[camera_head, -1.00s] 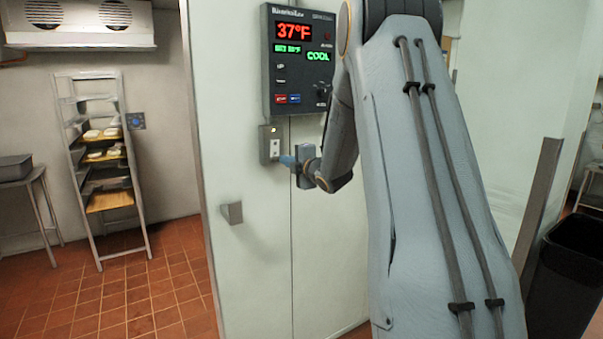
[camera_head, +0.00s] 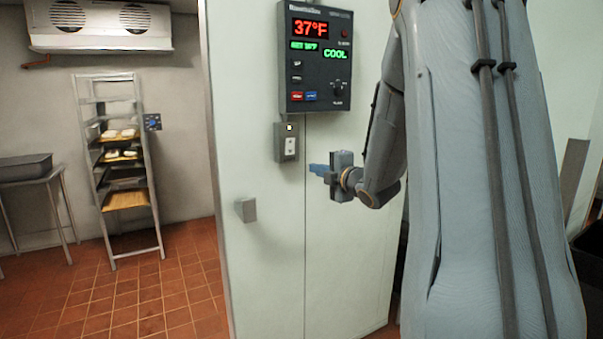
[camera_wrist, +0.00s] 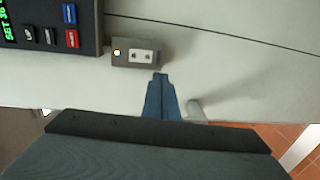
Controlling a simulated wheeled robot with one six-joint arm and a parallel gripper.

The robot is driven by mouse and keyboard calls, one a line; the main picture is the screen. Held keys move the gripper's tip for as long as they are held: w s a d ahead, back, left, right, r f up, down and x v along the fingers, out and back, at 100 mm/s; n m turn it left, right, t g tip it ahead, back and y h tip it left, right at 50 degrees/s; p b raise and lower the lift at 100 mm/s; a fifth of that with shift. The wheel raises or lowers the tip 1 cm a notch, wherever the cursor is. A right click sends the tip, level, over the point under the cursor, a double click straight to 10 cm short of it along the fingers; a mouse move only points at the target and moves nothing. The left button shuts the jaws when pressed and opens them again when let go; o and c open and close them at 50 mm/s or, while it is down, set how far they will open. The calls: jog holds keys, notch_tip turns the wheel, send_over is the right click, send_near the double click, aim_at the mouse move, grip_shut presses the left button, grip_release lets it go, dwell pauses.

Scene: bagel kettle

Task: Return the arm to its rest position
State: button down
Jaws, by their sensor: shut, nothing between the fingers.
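My gripper (camera_head: 318,169) is in front of the pale wall panel, a little below and right of the small switch box (camera_head: 287,142). It is apart from the switch in the head view. In the wrist view my gripper (camera_wrist: 161,77) shows as two blue fingers closed together with nothing between them, and the switch box (camera_wrist: 141,53) lies just beyond their tips. My arm (camera_head: 470,170) is raised and bent, filling the right side of the head view and hiding what is behind it.
A control panel (camera_head: 318,58) reading 37°F and COOL is above the switch box. A block-shaped handle (camera_head: 246,210) sticks out at lower left of the panel. A tray rack (camera_head: 122,170) and a metal table (camera_head: 30,179) stand farther left. The red tile floor between is clear.

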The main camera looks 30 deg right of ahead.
jog(key=s+a+f+m+g+h, duration=0.2)
jog(key=s+a+f+m+g, duration=0.75)
jog(key=f, duration=0.45)
jog(key=s+a+f+m+g, duration=0.2)
jog(key=s+a+m, duration=0.1)
jog(key=s+a, duration=0.2)
jog(key=s+a+f+m+g+y, duration=0.1)
jog(key=s+a+f+m+g, duration=0.1)
jog(key=s, duration=0.8)
jog(key=s+a+f+m+g, duration=0.3)
jog(key=s+a+f+m, duration=0.1)
jog(key=s+a, duration=0.3)
jog(key=shift+s+a+f, duration=0.15)
jog(key=shift+s+a, duration=0.15)
jog(key=shift+s, duration=0.45)
